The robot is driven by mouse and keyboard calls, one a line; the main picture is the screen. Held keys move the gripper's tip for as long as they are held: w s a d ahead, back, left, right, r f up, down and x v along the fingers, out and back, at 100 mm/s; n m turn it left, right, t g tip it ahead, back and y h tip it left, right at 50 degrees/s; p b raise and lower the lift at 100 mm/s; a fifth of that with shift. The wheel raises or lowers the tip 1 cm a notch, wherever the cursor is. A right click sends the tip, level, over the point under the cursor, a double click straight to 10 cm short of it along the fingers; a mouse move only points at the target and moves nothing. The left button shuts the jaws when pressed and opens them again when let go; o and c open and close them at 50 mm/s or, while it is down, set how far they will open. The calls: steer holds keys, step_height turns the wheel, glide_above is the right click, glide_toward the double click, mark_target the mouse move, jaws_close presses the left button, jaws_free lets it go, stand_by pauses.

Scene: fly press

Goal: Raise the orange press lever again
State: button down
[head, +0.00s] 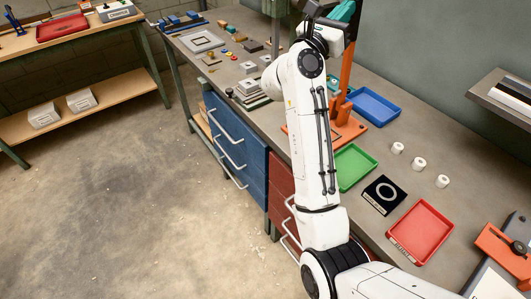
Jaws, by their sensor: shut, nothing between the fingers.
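The orange press (347,75) stands on the workbench behind my white arm, at the top middle of the head view. Its orange base plate (350,129) shows to the right of my forearm. The upper part of the press is cut off by the top edge of the picture and partly covered by my arm. I cannot make out the orange lever or its angle. My arm reaches up to the press, and its wrist is at the top edge. I cannot see my gripper's fingers, nor whether they touch the lever.
On the workbench (400,158) are a blue tray (375,106), a green tray (353,166), a red tray (421,231), a black plate with a white ring (384,194) and white cylinders (419,164). Blue drawers (235,150) are below. The floor at left is clear.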

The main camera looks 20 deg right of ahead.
steer(key=w+d+r, duration=0.1)
steer(key=d, duration=0.7)
steer(key=shift+w+d+r, duration=0.15)
steer(key=shift+w+d, duration=0.05)
steer(key=shift+w, duration=0.15)
